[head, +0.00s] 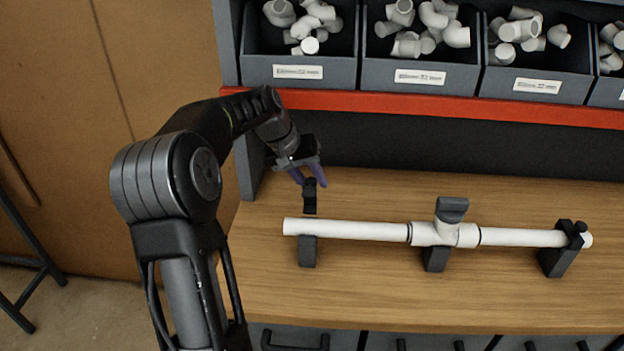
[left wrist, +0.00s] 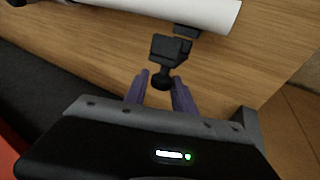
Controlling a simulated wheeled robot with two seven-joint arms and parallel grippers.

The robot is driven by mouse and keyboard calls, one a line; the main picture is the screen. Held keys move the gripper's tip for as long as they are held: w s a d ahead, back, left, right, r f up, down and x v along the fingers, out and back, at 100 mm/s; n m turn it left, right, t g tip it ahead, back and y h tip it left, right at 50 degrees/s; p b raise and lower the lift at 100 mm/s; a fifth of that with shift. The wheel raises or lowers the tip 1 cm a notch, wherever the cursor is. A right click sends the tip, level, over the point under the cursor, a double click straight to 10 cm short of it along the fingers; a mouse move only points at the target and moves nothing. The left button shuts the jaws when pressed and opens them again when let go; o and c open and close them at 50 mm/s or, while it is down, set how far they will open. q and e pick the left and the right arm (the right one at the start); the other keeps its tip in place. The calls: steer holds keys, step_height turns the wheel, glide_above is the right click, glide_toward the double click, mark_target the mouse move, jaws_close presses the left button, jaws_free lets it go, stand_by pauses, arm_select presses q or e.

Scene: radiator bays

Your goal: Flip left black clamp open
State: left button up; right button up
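The left black clamp (head: 310,196) is at the left end of the white pipe (head: 350,229). Its black arm lies behind the pipe, swung back off it, and the pipe's top is bare above the grey holder (head: 307,252). In the left wrist view the clamp (left wrist: 168,48) has a round knob at its tip. My left gripper (head: 313,178) is just behind the clamp. In the left wrist view its purple fingers (left wrist: 160,88) are apart, with the knob at the gap between their tips; I cannot tell if they touch it. My right gripper is not in view.
A white tee (head: 436,233) with a dark grey piece (head: 452,209) sits mid-pipe. A black clamp (head: 573,230) lies over the pipe's right end. Bins of white fittings (head: 420,78) stand behind a red shelf edge (head: 450,109). The wooden bench (head: 400,290) is clear in front.

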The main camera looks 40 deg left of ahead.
arm_select(q)
steer(key=o, duration=0.3)
steer(key=b+v, duration=0.1)
steer(key=v, duration=0.6)
steer(key=shift+s+r, duration=0.25)
steer(key=shift+r, duration=0.1)
stand_by(0.4)
